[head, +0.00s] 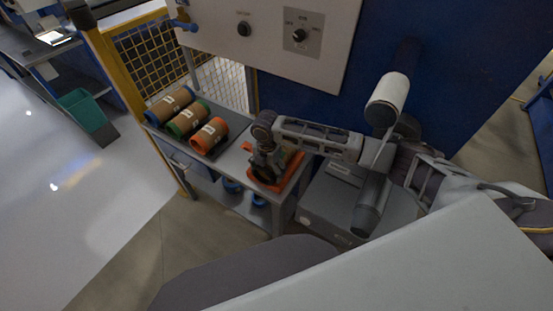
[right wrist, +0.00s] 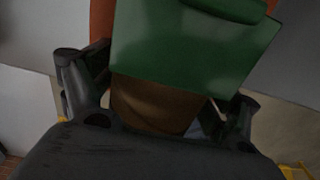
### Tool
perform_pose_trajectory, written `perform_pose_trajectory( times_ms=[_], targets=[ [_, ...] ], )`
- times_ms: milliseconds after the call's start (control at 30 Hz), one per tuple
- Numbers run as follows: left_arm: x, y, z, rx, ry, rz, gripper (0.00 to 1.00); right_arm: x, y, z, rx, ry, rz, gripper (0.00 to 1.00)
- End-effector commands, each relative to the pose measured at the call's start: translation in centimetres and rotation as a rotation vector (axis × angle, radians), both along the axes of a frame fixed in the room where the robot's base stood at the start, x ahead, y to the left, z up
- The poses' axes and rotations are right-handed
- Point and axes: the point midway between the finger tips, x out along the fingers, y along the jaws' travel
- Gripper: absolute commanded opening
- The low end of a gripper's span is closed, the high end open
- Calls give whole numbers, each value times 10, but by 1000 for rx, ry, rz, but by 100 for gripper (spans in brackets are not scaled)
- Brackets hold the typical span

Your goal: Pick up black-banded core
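A small gap shows by the right finger, and contact is not clear. My left gripper is not in view.
Blue-banded (head: 169,104), green-banded (head: 187,119) and orange-banded (head: 209,135) cores lie in a row on the cart (head: 231,160). A control panel (head: 270,35) stands behind. A grey box (head: 335,207) stands right of the cart.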

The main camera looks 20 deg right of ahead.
Motion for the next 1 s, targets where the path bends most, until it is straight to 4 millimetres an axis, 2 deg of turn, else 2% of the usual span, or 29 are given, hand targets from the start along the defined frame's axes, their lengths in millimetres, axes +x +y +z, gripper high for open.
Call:
perform_pose_trajectory(
  times_ms=[33, 300, 667, 867, 1000],
  targets=[
    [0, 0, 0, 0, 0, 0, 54, 0, 0, 0, 0, 0, 0, 75],
    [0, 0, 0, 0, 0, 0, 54, 0, 0, 0, 0, 0, 0, 41],
    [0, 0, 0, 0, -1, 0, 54, 1, 0, 4, 0, -2, 0, 41],
    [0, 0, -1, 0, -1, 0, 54, 1, 1, 21, 2, -2, 0, 41],
    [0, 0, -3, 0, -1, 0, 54, 1, 0, 40, 1, -3, 1, 41]
  ],
)
